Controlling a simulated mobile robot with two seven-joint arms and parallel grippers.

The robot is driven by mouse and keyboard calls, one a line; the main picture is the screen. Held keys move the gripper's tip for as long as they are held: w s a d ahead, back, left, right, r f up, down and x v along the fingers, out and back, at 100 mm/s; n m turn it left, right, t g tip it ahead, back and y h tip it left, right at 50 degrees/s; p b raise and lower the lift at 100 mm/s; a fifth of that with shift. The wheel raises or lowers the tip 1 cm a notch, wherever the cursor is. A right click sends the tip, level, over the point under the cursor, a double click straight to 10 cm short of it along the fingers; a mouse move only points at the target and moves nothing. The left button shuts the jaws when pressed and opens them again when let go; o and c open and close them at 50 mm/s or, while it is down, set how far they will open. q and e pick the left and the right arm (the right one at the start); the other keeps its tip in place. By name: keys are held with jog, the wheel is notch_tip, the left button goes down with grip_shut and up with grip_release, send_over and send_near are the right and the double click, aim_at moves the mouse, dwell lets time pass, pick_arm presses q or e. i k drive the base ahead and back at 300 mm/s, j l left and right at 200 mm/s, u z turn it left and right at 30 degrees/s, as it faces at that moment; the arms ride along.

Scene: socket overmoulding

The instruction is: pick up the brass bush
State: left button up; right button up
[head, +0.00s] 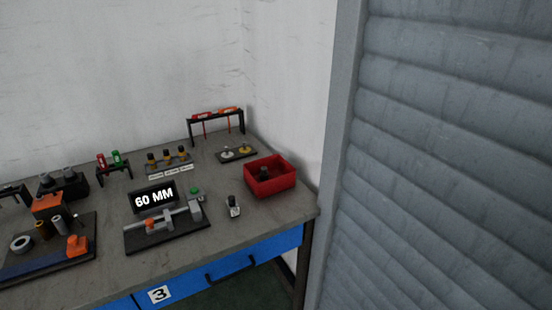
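A small brown-gold cylinder (42,231) stands on a dark board (80,243) at the lower left of the head view; its colour fits the brass bush, but it is too small to be sure. A grey cylinder (60,225) stands close to its right, and a pale ring (21,244) lies to its left. An orange block (47,205) rises just behind it. Neither of my grippers is in view.
The board also carries an orange clamp (77,245). A gauge showing 60 MM (154,198) stands mid-bench, with a red bin (269,187) at the right. A ribbed grey shutter (450,150) fills the right side. Bare worktop (115,190) lies between board and gauge.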

aim_at(182, 153)
jog(key=l+u, duration=0.15)
jog(key=u, duration=0.25)
jog(key=i+l+u, duration=0.1)
jog(key=u, duration=0.25)
jog(key=l+u, duration=0.2)
jog(key=u, duration=0.2)
